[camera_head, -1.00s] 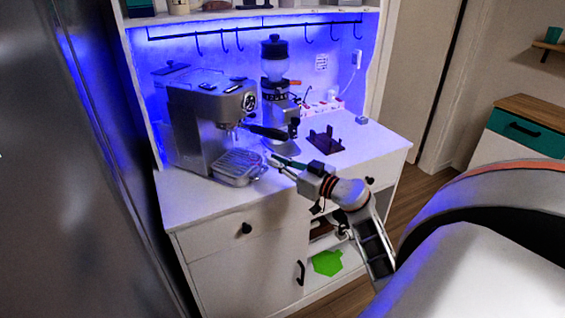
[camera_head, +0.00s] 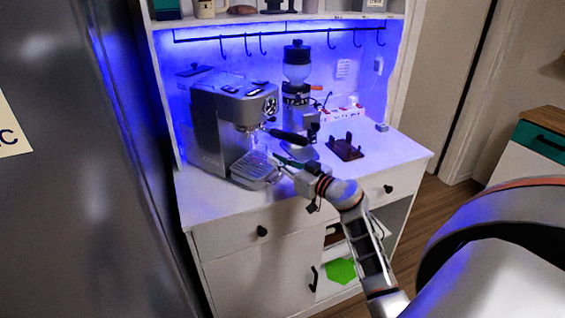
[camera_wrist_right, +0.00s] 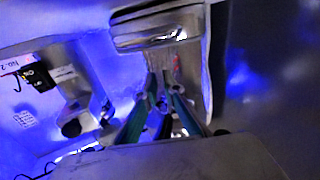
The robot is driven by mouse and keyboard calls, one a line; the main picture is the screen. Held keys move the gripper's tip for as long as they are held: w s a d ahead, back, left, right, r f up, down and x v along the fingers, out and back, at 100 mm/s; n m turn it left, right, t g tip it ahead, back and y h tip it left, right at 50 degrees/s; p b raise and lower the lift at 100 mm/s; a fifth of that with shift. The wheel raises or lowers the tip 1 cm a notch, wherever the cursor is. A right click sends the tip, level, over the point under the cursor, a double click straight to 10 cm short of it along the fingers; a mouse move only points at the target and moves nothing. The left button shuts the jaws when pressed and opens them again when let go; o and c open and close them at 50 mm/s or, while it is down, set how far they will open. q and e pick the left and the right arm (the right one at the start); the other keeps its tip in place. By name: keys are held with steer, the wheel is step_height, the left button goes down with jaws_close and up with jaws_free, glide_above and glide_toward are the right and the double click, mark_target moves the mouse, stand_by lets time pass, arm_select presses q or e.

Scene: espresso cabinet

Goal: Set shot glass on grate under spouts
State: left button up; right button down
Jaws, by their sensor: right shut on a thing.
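The espresso machine (camera_head: 215,125) stands on the cabinet top, with its slotted drip grate (camera_head: 254,167) at its front under the spouts. My right gripper (camera_head: 279,160) reaches in from the right, its fingertips at the grate's right edge and below the portafilter handle. In the wrist view, its green-edged fingers (camera_wrist_right: 160,105) are shut on the shot glass (camera_wrist_right: 160,90), which is clear and hard to make out. I cannot tell whether the glass touches the grate. My left gripper is out of view.
The portafilter handle (camera_head: 290,137) sticks out close above my right gripper. A coffee grinder (camera_head: 297,90) stands behind it, and a dark brown stand (camera_head: 346,147) is to the right. The front left of the white countertop (camera_head: 205,198) is clear.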

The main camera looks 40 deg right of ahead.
steer(key=shift+w+a, duration=0.25)
steer(key=shift+w, duration=0.4)
steer(key=shift+w+a, duration=0.25)
steer(key=shift+w, duration=0.4)
steer(key=shift+f, duration=0.2)
steer(key=c, duration=2.1)
jaws_free()
steer(key=shift+s, duration=0.15)
steer(key=s, duration=0.4)
steer(key=s+d, duration=0.1)
steer(key=s, duration=0.2)
steer(key=s+d, duration=0.1)
steer(key=s, duration=0.3)
steer(key=shift+s, duration=0.35)
steer(key=shift+a, duration=0.15)
